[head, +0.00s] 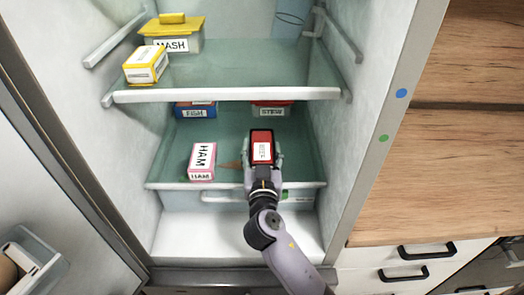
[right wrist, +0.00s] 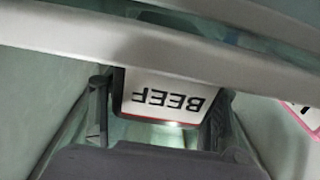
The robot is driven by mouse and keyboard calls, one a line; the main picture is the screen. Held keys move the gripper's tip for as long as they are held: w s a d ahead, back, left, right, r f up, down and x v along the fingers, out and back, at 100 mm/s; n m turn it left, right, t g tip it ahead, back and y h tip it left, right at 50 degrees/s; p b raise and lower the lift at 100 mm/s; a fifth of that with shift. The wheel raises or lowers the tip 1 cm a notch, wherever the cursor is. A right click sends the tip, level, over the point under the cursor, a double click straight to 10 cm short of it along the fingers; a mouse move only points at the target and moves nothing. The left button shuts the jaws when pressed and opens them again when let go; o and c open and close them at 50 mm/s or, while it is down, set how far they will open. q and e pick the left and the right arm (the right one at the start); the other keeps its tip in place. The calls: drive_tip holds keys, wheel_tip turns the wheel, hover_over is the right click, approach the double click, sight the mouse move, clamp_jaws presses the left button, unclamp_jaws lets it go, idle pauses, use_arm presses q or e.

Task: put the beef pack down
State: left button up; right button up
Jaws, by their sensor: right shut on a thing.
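The beef pack (head: 262,146) is a red box with a white label, held upright over the lower glass shelf (head: 220,132) of the fridge. My right gripper (head: 263,165) is shut on it, with a finger at each side. In the right wrist view the white BEEF label (right wrist: 165,98) shows upside down between the two dark fingers (right wrist: 157,115). The shelf edge partly hides the pack there. I cannot tell whether its base touches the shelf. My left gripper is not in view.
A pink and white HAM pack (head: 202,161) stands left of the beef pack. A FISH pack (head: 196,110) and a STEW container (head: 271,108) are farther back. The upper shelf (head: 225,95) is above, with a yellow-lidded MASH container (head: 172,45) and a yellow box (head: 146,64).

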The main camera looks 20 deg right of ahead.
drive_tip(key=o, duration=1.5)
drive_tip(key=shift+r+p, duration=0.2)
drive_tip(key=shift+p, duration=0.1)
drive_tip(key=b+v, duration=0.4)
drive_tip(key=v, duration=0.8)
drive_tip(key=shift+f, duration=0.1)
